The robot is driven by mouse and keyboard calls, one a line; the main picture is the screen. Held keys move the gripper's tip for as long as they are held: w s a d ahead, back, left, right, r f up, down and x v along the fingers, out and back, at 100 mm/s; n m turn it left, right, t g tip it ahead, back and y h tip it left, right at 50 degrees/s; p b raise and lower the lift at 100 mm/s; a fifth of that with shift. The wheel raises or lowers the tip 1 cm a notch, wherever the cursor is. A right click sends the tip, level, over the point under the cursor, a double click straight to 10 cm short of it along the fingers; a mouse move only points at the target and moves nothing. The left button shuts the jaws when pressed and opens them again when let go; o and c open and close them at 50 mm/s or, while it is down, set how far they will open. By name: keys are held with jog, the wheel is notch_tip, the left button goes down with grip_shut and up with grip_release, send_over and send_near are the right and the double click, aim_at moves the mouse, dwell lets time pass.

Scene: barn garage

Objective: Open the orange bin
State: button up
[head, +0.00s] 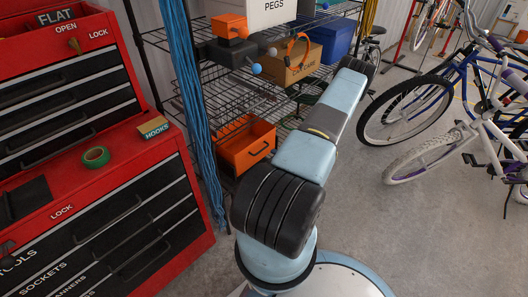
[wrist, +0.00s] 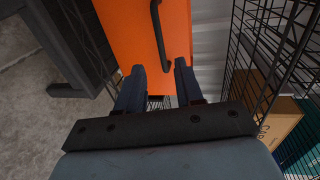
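An orange bin (head: 248,146) with a dark handle on its front sits low in the wire shelving in the head view. In the wrist view an orange panel (wrist: 125,35) with a dark bar handle (wrist: 158,36) fills the upper middle. My gripper (wrist: 158,80) is open, its two dark fingers apart with nothing between them. The handle lies just beyond the fingertips, roughly in line with the gap. I cannot make out my gripper in the head view. My arm stretches away to the right of the bin there.
The wire shelving (head: 238,97) holds a cardboard box (head: 291,66), also seen at right in the wrist view (wrist: 283,118), and a smaller orange item (head: 229,26). A red tool chest (head: 120,150) stands left. Bicycles (head: 420,110) stand right. Concrete floor (head: 400,235) is clear in front.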

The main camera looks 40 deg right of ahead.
jog(key=x, duration=0.8)
jog(key=shift+a, duration=0.1)
grip_shut()
jog(key=shift+f, duration=0.1)
dwell(1.2)
